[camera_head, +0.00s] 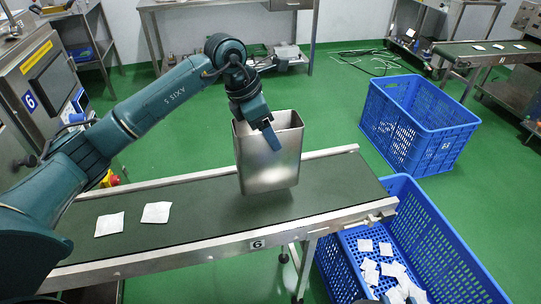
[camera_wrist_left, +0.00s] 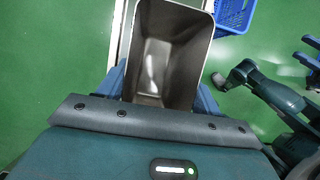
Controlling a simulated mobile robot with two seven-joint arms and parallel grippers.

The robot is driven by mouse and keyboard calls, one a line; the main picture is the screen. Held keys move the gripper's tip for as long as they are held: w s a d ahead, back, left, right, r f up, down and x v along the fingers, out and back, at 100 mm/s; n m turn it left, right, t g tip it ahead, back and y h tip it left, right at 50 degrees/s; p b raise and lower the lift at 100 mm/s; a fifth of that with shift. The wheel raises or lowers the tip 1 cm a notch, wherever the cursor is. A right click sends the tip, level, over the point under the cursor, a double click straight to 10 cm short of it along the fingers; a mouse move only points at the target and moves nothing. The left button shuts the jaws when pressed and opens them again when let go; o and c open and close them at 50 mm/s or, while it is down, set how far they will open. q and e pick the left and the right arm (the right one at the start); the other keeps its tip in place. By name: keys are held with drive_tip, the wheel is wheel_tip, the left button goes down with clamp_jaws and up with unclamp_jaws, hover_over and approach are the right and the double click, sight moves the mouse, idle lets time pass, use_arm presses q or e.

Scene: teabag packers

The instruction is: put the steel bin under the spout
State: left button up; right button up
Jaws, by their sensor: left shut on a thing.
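The steel bin (camera_head: 267,168) is a tall, open-topped metal box, upright over the right half of the green conveyor belt. My left gripper (camera_head: 271,138) is shut on the bin's near wall at the rim. In the left wrist view the bin (camera_wrist_left: 165,55) looks empty inside, with blue fingers at both sides of it. A dark patch lies on the belt below the bin; I cannot tell whether its base touches the belt. No spout can be made out. Only small parts that may be my right gripper show at the head view's bottom edge.
Two white teabags (camera_head: 156,212) lie on the belt (camera_head: 200,228), left of the bin. A blue crate (camera_head: 440,236) with several teabags stands at the belt's right end. Another blue crate (camera_head: 415,125) stands behind it. A steel machine (camera_head: 40,85) labelled 6 stands at the left.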

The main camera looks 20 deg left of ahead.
use_arm(q)
drive_tip(key=shift+f, duration=2.55)
drive_tip(key=o, duration=1.4)
drive_tip(key=v, duration=1.2)
